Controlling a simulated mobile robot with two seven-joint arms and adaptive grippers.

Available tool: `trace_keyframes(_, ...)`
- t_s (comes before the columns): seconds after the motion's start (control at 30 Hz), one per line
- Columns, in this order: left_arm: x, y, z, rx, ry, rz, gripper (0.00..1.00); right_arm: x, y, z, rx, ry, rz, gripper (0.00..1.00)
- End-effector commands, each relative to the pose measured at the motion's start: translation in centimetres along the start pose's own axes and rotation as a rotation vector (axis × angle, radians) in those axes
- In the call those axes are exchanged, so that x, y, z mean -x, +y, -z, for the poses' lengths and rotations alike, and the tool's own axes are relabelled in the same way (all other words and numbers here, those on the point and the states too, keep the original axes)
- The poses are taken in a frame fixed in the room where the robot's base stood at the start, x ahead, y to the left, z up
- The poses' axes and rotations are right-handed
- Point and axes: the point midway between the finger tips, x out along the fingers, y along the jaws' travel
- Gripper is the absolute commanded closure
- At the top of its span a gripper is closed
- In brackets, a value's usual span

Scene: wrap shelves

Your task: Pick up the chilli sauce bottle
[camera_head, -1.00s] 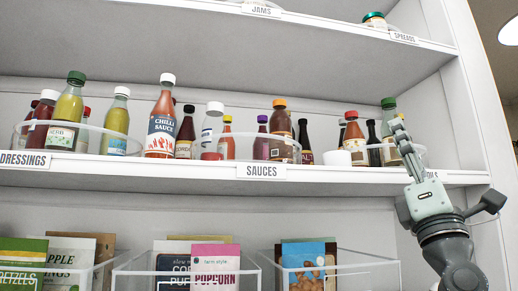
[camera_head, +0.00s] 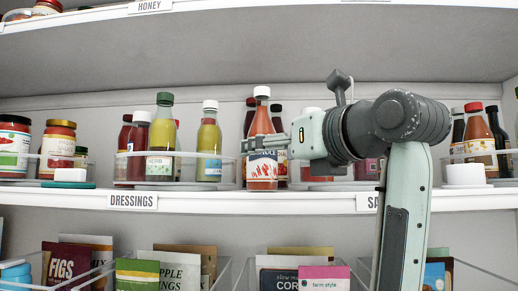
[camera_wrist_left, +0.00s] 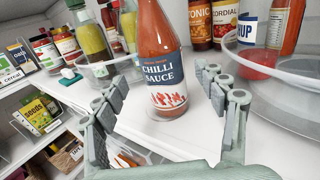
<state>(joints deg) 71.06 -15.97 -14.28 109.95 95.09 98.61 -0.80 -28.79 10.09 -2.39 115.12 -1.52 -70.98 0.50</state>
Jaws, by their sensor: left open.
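The chilli sauce bottle (camera_head: 262,170) stands upright at the front of the middle shelf. It has red sauce, a white cap and a blue and white label. In the left wrist view the bottle (camera_wrist_left: 158,60) stands between the lines of my two fingers, near their tips. My left gripper (camera_head: 262,143) is open, and its fingers reach across the bottle from the right in the head view, hiding part of its label. The open fingers also show in the left wrist view (camera_wrist_left: 158,92). I cannot tell whether they touch the bottle. My right gripper is not in view.
A clear round tray (camera_head: 228,172) with dressing bottles stands left of the bottle. A clear round tray (camera_wrist_left: 300,98) with sauces stands on its right. More dark bottles stand behind. A shelf edge with a DRESSINGS label (camera_head: 132,201) runs below, and another shelf is above.

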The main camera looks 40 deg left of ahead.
Motion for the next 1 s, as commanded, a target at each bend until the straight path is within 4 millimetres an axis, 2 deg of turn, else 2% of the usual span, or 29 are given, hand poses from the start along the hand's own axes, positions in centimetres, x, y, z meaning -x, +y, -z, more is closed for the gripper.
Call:
trace_keyframes(0.13,-2.4,-0.3,0.0,-0.002,-0.002,-0.007,0.28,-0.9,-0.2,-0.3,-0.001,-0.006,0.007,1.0)
trace_keyframes(0.3,-4.3,-0.3,0.1,-0.001,-0.001,-0.004,0.28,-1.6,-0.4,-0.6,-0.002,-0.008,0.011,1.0)
trace_keyframes(0.57,-4.5,-0.4,0.2,0.0,0.0,-0.002,0.28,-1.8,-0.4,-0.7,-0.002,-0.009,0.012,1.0)
trace_keyframes(1.0,-4.5,-0.4,0.2,-0.001,-0.001,-0.002,0.82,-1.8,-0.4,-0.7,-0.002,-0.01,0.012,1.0)
